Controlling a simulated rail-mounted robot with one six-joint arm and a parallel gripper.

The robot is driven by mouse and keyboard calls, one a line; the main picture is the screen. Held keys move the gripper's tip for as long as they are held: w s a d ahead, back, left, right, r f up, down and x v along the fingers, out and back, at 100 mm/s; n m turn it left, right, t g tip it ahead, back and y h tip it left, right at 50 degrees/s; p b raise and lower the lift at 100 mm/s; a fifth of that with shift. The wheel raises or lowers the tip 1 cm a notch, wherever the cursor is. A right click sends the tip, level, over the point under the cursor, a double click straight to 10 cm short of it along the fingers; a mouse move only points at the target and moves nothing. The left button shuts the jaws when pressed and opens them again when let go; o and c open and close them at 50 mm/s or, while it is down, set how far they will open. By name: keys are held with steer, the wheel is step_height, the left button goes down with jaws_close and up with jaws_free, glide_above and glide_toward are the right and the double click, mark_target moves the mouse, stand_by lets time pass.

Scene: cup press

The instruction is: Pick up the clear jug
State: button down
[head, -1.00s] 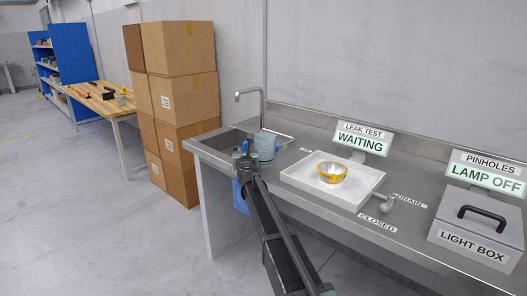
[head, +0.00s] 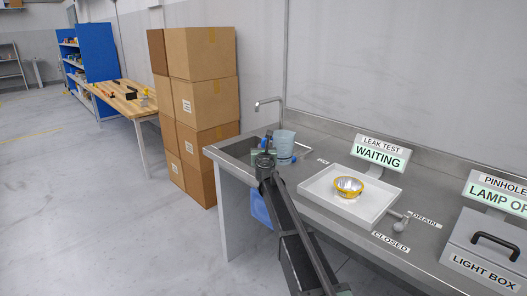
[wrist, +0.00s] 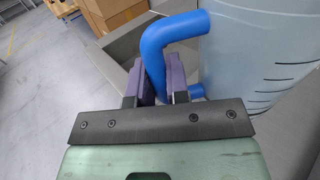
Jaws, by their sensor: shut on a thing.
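The clear jug (head: 285,144) is a bluish see-through vessel with a blue handle. My gripper (head: 267,158) is at the jug's left side. In the wrist view its dark fingers (wrist: 158,82) are shut on the blue handle (wrist: 168,38). The jug's base is hard to make out, so its gap to the counter is unclear.
A sink with a tap (head: 268,101) lies behind the gripper. A white tray (head: 315,192) holding a yellow-rimmed bowl (head: 348,184) is to the right. Further right is the light box (head: 485,245). Stacked cartons (head: 203,95) stand left of the counter.

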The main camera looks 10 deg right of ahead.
step_height(320, 180, up, 14)
steer(key=p, duration=1.1)
steer(key=shift+f, duration=0.25)
steer(key=shift+f, duration=0.1)
